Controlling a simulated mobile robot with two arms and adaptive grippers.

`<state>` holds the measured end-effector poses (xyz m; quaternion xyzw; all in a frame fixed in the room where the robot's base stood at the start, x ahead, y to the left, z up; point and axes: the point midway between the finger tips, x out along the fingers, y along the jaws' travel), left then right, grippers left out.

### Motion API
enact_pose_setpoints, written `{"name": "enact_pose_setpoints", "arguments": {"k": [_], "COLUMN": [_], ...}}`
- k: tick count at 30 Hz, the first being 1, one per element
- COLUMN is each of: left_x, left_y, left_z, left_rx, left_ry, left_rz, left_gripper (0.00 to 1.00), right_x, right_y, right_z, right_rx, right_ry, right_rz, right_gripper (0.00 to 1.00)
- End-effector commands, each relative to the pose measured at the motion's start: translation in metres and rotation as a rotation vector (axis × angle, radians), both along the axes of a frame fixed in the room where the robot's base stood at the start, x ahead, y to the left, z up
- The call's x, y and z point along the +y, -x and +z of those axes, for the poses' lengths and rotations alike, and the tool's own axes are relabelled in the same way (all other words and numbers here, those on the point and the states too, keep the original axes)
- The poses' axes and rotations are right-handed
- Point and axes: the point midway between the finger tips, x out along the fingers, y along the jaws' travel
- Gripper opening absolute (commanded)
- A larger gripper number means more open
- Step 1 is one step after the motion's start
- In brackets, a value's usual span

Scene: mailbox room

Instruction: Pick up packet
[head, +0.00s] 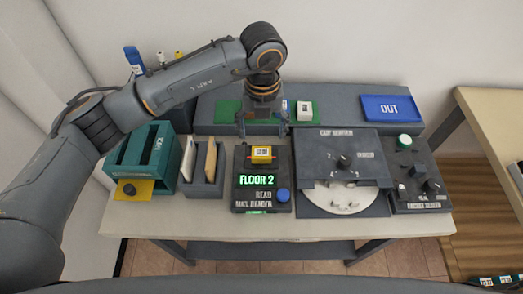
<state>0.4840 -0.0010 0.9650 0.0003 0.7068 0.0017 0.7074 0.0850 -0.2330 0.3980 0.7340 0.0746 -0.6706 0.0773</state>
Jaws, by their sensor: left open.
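A small yellow packet (261,154) with a white label lies on the upper part of the dark mail reader (243,200), whose display reads "FLOOR 2". My left gripper (263,129) points down just behind the packet in the head view, its two fingers spread and nothing visible between them. The exact height of the fingers over the packet is hard to tell. My right gripper is not in view.
A green holder (122,150) and a grey rack (208,187) with upright envelopes stand left of the reader. The cart sorter (340,142) and a button panel (405,160) stand right. Behind, a grey shelf (345,100) holds a small white box (304,110) and a blue OUT tray (391,108).

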Motion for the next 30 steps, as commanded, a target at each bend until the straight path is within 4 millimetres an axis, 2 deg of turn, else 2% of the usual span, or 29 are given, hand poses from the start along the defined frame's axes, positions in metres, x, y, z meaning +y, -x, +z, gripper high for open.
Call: {"name": "enact_pose_setpoints", "arguments": {"k": [3,11,15,18,22,28,30], "left_x": [0.000,0.001,0.002,0.002,0.002,0.002,0.001], "left_y": [0.001,0.002,0.004,0.003,0.003,0.002,0.002], "left_z": [-0.018,-0.038,-0.058,-0.073,-0.082,-0.083,-0.082], "left_rx": [0.003,0.003,0.006,0.004,0.001,0.000,0.000], "left_ry": [0.000,0.000,0.001,0.001,0.003,0.003,0.003], "left_rz": [0.000,-0.002,0.000,-0.001,-0.002,-0.003,-0.003], "left_gripper": [0.75,0.75,0.75,0.75,0.75,0.75,0.61], "right_x": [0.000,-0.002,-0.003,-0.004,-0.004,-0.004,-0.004], "right_y": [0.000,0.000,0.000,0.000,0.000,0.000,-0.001], "right_z": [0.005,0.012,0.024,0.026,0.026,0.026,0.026], "right_rx": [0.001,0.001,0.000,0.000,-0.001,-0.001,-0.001], "right_ry": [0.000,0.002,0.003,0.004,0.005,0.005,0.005], "right_rz": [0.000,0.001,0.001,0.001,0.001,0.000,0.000], "right_gripper": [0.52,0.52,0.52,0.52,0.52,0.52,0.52]}}
